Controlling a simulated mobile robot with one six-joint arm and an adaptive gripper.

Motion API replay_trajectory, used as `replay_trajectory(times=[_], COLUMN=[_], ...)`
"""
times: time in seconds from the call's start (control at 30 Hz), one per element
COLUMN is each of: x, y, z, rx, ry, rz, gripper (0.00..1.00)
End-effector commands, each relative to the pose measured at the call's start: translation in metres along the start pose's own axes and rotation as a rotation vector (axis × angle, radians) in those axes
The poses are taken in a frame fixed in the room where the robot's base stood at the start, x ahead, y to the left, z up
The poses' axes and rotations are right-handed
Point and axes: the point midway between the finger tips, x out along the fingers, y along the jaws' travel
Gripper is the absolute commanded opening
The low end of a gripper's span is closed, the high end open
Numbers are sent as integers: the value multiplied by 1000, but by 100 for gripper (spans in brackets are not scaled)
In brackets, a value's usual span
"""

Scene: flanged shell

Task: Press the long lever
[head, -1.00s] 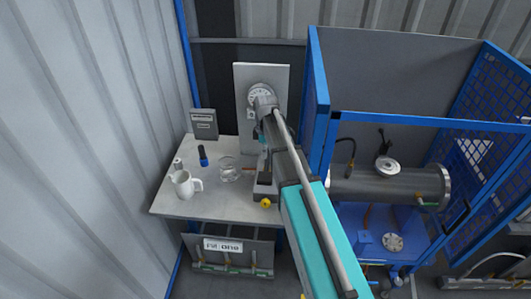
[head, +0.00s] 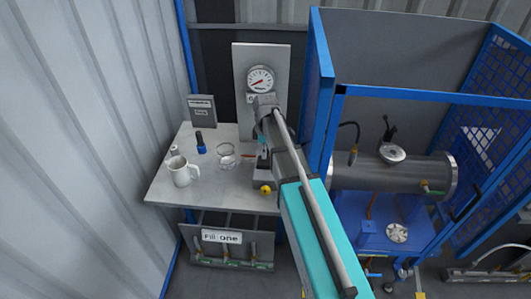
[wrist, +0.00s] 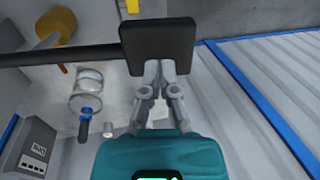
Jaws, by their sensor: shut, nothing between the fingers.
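A long dark bar (wrist: 60,54), which looks like the lever, runs in from the left of the wrist view. It ends in a broad dark block (wrist: 158,44). My gripper (wrist: 160,72) is shut and empty, with its fingertips right at the lower edge of this block. I cannot tell whether they touch it. In the head view my arm reaches over the right part of the bench (head: 215,201), below a round gauge (head: 260,80) on an upright panel. The lever is largely hidden there behind my arm.
A yellow knob (head: 265,190) is at the bench's front. A blue-framed enclosure (head: 320,100) with a metal cylinder (head: 400,177) stands right.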

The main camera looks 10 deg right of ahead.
Motion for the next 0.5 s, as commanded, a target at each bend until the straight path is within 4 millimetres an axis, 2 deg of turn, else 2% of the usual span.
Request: replay_trajectory(times=[0.13,0.5], x=[9,10], y=[0,0], z=[0,-1], rx=[0,-1], ry=[0,0], rz=[0,0], gripper=[0,0])
